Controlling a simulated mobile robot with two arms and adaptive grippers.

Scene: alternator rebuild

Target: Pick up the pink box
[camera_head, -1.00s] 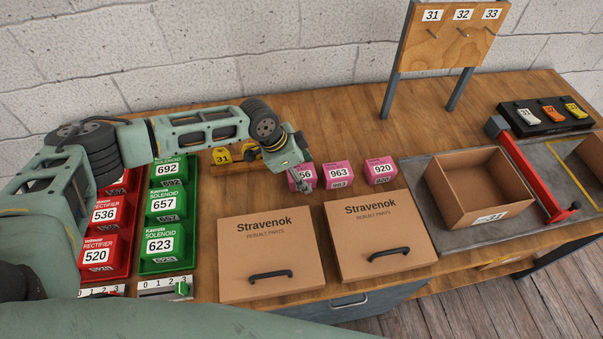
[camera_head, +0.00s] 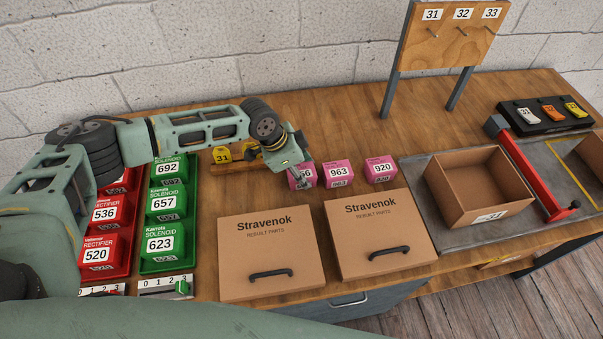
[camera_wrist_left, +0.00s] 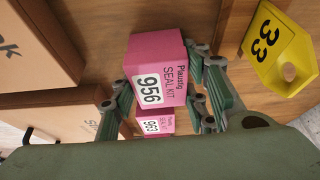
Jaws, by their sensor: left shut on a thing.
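Three pink boxes stand in a row on the wooden bench. The pink box 956 (camera_head: 306,170) is at the left end, partly hidden by my left gripper (camera_head: 299,180). Beside it are pink box 963 (camera_head: 338,172) and pink box 920 (camera_head: 381,169). In the left wrist view, my left gripper (camera_wrist_left: 165,95) is shut on pink box 956 (camera_wrist_left: 155,72), labelled Seal Kit, with fingers on both its sides. Pink box 963 (camera_wrist_left: 152,124) shows beyond it. I see no clear gap under box 956. My right gripper is out of view.
Two closed Stravenok cartons (camera_head: 265,260) (camera_head: 380,240) lie in front of the pink boxes. Yellow numbered holders (camera_head: 222,155) stand left of my gripper. Green (camera_head: 160,215) and red boxes are at left. An open carton (camera_head: 480,190) stands at right. Bench behind the pink boxes is clear.

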